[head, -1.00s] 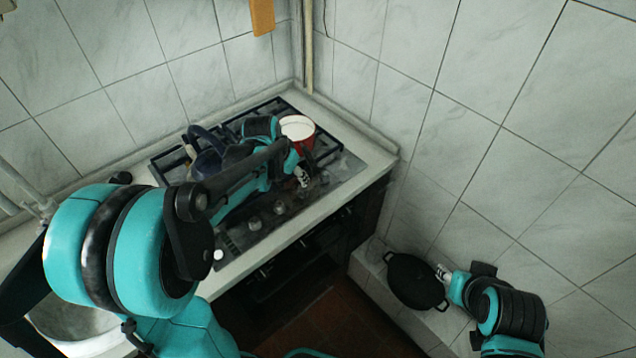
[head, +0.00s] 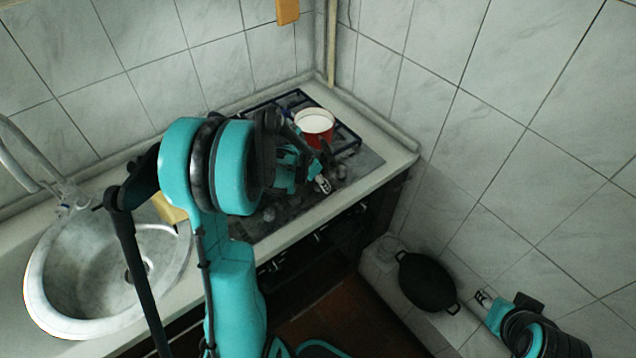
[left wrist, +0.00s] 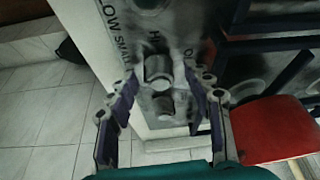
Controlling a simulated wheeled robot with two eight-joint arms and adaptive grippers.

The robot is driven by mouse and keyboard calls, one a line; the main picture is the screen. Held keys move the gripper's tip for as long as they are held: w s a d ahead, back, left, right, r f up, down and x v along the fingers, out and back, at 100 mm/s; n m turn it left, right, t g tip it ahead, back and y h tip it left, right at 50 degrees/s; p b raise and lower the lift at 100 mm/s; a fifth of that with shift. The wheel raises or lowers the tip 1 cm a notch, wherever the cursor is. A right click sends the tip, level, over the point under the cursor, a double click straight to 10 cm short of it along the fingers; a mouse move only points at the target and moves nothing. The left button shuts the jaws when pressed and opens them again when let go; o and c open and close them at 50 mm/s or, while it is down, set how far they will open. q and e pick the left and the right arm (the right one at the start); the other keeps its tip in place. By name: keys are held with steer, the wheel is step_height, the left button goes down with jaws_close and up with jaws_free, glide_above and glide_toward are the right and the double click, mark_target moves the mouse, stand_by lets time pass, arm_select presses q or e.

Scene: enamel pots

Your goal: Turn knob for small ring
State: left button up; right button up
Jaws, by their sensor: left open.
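The stove's front panel carries several knobs; one knob (head: 268,212) shows in the head view. In the left wrist view a grey knob (left wrist: 158,70) lies between the fingertips of my open left gripper (left wrist: 160,92), with a second knob (left wrist: 164,104) just below it in the picture. I cannot tell whether the fingers touch them. Printed words beside the knobs are only partly readable. In the head view my left gripper (head: 322,184) is low over the front right of the stove. My right gripper (head: 487,298) is beside the tiled wall; its opening is unclear.
A red pot (head: 314,139) with a white top stands on the stove, close behind my left gripper; its red side (left wrist: 268,128) fills the right of the wrist view. A black pan (head: 427,282) sits on a low tiled ledge near my right gripper. A sink (head: 60,270) is left.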

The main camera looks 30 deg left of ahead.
arm_select(q)
steer(key=c, duration=1.2)
steer(key=shift+o, duration=0.2)
steer(key=shift+d+n+y, duration=0.1)
steer(key=shift+n+y, duration=0.5)
steer(key=shift+n, duration=1)
steer(key=o, duration=1.2)
steer(key=shift+c, duration=0.2)
steer(key=v, duration=1.2)
steer(key=shift+s, duration=0.2)
